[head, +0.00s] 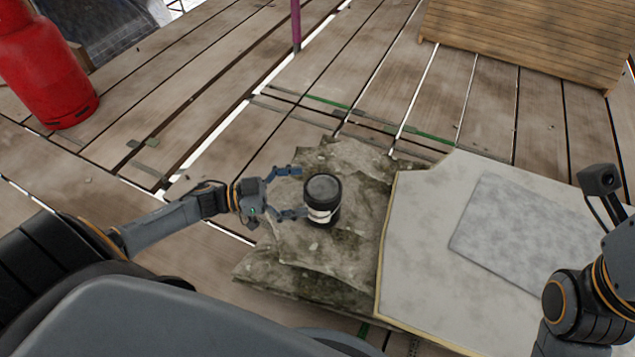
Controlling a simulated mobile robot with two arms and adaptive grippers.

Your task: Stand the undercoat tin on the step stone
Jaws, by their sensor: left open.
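The undercoat tin (322,204), dark with a pale band and a grey lid, stands upright on a rough, mossy grey stone with layered ledges (300,246), which looks like the step stone. The tin's bottom edge appears to rest on the stone's upper face. My left gripper (299,192) is open and empty, just left of the tin. Its fingers point right towards the tin, and the lower fingertip is close to the tin's left side; whether it touches I cannot tell. My right arm shows at the right edge, but its gripper fingers are not visible.
A pale slab (420,240) with a grey sheet (520,232) lies right of the stone. A red gas cylinder (45,70) stands at the upper left. A purple pole (296,25) and a slatted wooden box (530,35) are at the back. Planks between are mostly clear, with gaps.

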